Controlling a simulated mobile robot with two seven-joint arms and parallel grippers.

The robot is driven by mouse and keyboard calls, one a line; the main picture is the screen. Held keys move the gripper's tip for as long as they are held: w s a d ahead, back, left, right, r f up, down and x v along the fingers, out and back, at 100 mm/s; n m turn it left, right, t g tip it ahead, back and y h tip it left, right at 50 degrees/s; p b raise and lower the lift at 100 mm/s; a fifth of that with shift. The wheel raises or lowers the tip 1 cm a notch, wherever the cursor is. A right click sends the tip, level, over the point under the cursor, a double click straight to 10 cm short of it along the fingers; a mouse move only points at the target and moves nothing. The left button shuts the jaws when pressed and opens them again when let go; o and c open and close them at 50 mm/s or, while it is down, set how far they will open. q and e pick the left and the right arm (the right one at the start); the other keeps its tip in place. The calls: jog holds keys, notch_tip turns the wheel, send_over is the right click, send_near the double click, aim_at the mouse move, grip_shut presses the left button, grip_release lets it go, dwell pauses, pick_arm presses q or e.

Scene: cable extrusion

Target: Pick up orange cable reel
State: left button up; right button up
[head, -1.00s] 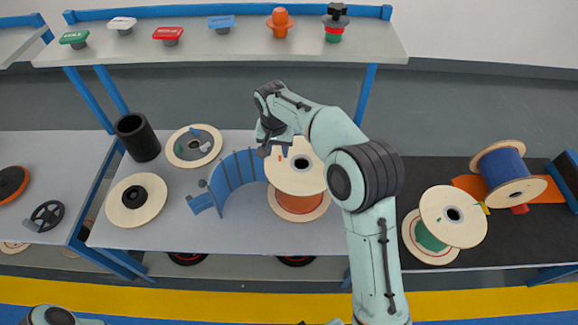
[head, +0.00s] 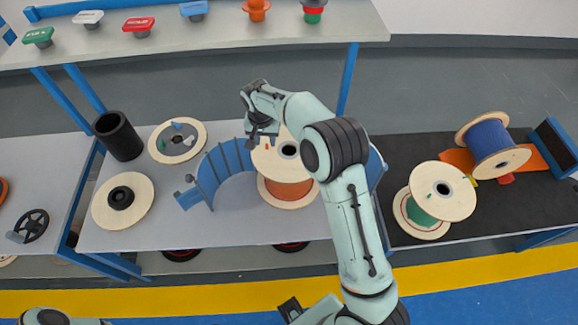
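The orange cable reel (head: 287,190) stands on the grey table, a pale wooden upper flange with a dark centre hole over orange cable and a lower flange. My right gripper (head: 262,138) is at the upper left edge of its upper flange, pointing down. My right forearm covers part of the reel's right side. The fingers are small and dark here, and I cannot tell whether they are open or shut, or whether they touch the flange. My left gripper is not in view; only a piece of my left arm shows at the bottom left.
A curved blue fence (head: 226,165) stands close to the reel's left.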

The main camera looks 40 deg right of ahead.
jog(key=shift+w+d+f, duration=0.15)
jog(key=shift+f, duration=0.6)
jog(key=shift+w+d+f, duration=0.1)
jog(key=shift+f, duration=0.6)
grip_shut()
jog(key=shift+r, duration=0.15)
